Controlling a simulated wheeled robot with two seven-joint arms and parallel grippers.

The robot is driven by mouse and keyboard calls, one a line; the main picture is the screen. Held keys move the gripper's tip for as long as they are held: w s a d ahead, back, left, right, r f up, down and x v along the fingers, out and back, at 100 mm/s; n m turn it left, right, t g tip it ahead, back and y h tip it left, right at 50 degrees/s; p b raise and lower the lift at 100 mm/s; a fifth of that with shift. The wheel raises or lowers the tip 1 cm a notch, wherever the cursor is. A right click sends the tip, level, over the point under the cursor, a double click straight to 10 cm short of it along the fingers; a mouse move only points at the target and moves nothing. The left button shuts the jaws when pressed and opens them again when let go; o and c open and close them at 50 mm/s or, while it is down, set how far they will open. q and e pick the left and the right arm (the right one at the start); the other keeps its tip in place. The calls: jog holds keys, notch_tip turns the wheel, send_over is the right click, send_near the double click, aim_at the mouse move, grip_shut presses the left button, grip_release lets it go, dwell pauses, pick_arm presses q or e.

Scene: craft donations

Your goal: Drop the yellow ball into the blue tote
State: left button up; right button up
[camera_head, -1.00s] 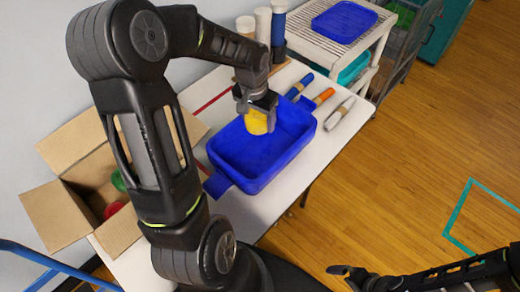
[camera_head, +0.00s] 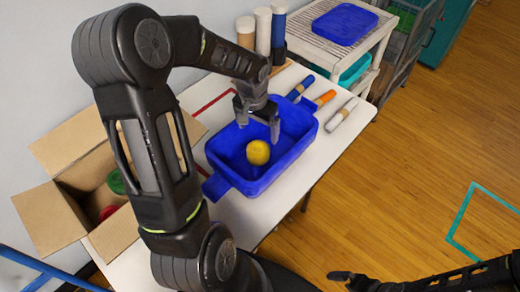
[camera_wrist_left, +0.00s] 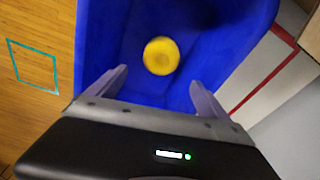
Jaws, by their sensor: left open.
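The yellow ball (camera_head: 258,152) is inside the blue tote (camera_head: 232,160), apart from my fingers. It also shows in the left wrist view (camera_wrist_left: 161,56), slightly blurred, with the blue tote (camera_wrist_left: 105,40) around it. I cannot tell whether it rests on the tote's floor or is still falling. The tote stands on the white table. My left gripper (camera_head: 257,128) is over the tote, open and empty, with its fingers spread apart (camera_wrist_left: 155,88). My right arm (camera_head: 420,280) shows at the bottom right, where I cannot tell how its gripper stands.
An open cardboard box (camera_head: 52,217) with a green and a red item is at the left. Tubes (camera_head: 263,30) stand behind the tote; rolled pieces (camera_head: 341,114) lie to its right. A white rack (camera_head: 378,45) with a blue tray (camera_head: 344,23) is behind.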

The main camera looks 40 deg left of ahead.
pick_arm(q)
jog(key=shift+r, duration=0.15)
notch_tip(320, 180, up, 8)
jog(key=s+b, duration=0.1)
jog(key=shift+f, duration=0.25)
jog(key=shift+d, duration=0.1)
dwell(0.9)
